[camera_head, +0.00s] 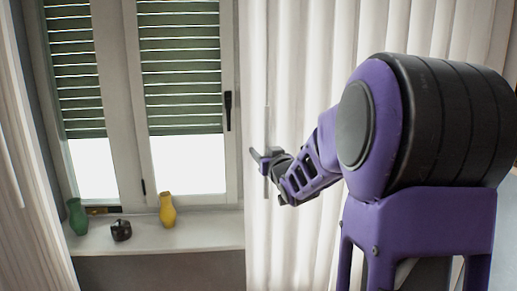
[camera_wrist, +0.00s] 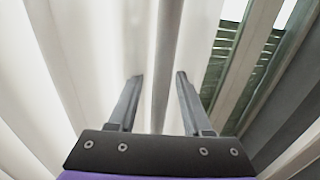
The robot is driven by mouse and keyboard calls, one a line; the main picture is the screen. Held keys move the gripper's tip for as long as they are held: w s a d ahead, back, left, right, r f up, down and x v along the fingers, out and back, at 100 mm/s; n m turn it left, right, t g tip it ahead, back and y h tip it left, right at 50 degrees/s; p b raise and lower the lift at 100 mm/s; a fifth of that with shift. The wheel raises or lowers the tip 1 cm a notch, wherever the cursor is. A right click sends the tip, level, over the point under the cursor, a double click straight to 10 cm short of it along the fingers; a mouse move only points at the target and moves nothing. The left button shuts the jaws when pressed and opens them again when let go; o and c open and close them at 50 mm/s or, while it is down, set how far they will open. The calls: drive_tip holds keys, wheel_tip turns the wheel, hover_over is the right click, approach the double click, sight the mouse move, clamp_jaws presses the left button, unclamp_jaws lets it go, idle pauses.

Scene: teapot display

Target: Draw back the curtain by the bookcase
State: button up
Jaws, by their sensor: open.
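The white pleated curtain (camera_head: 312,70) on the right hangs beside the window and covers the right half of the head view. It also fills the left and middle of the wrist view (camera_wrist: 65,50). A thin grey upright rod (camera_head: 266,125) hangs in front of its left edge. My gripper (camera_head: 257,157) is at this rod, close to the curtain's edge. In the wrist view my gripper (camera_wrist: 157,76) is open, with a grey upright strip (camera_wrist: 166,50) between its fingers; it looks like the rod, not clamped. No bookcase is in view.
The window (camera_head: 185,100) has green slatted blinds lowered partway. Its sill (camera_head: 195,232) carries a green vase (camera_head: 77,217), a dark pot (camera_head: 121,230) and a yellow vase (camera_head: 167,210), left of my gripper. Another curtain (camera_head: 25,190) hangs at the far left.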

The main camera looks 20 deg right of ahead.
drive_tip(key=shift+c, duration=0.2)
clamp_jaws()
drive_tip(key=shift+r, duration=0.1)
idle(1.3)
